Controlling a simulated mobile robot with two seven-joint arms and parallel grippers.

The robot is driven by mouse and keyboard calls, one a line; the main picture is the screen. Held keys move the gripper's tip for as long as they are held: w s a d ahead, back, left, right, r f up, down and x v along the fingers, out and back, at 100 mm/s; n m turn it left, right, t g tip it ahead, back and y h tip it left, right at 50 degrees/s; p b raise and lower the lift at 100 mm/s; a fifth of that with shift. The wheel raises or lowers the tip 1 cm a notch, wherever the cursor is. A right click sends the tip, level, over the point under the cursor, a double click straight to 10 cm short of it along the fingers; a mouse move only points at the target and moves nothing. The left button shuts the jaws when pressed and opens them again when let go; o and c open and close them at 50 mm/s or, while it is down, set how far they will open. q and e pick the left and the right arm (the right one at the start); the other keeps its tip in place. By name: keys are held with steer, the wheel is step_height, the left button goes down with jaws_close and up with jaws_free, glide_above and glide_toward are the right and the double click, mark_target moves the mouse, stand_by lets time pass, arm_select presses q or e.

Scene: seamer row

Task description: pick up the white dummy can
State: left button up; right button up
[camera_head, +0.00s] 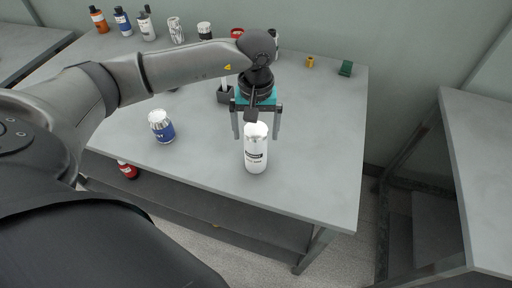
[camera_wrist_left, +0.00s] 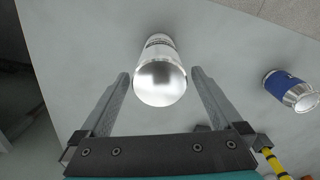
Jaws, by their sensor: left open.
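The white dummy can (camera_head: 256,154) stands upright on the grey table, near its front edge, with a dark label on its side. In the left wrist view the can (camera_wrist_left: 160,78) shows its shiny round top, just past and between the fingertips. My left gripper (camera_head: 256,136) is open above and behind the can, with its fingers pointing down. In the left wrist view the fingers of the left gripper (camera_wrist_left: 160,76) lie one on each side of the can, with a gap to each. My right gripper is not in view.
A blue-labelled can (camera_head: 162,127) stands left of the white can; it also shows in the wrist view (camera_wrist_left: 291,90). Several bottles and cans line the table's back. A dark holder (camera_head: 225,95) stands behind the gripper. A red can (camera_head: 128,170) sits on the lower shelf.

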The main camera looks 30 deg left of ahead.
arm_select(q)
steer(key=shift+s+f, duration=0.1)
steer(key=shift+f, duration=2.7)
steer(key=shift+c, duration=0.2)
steer(key=shift+r, duration=0.1)
steer(key=c, duration=1.5)
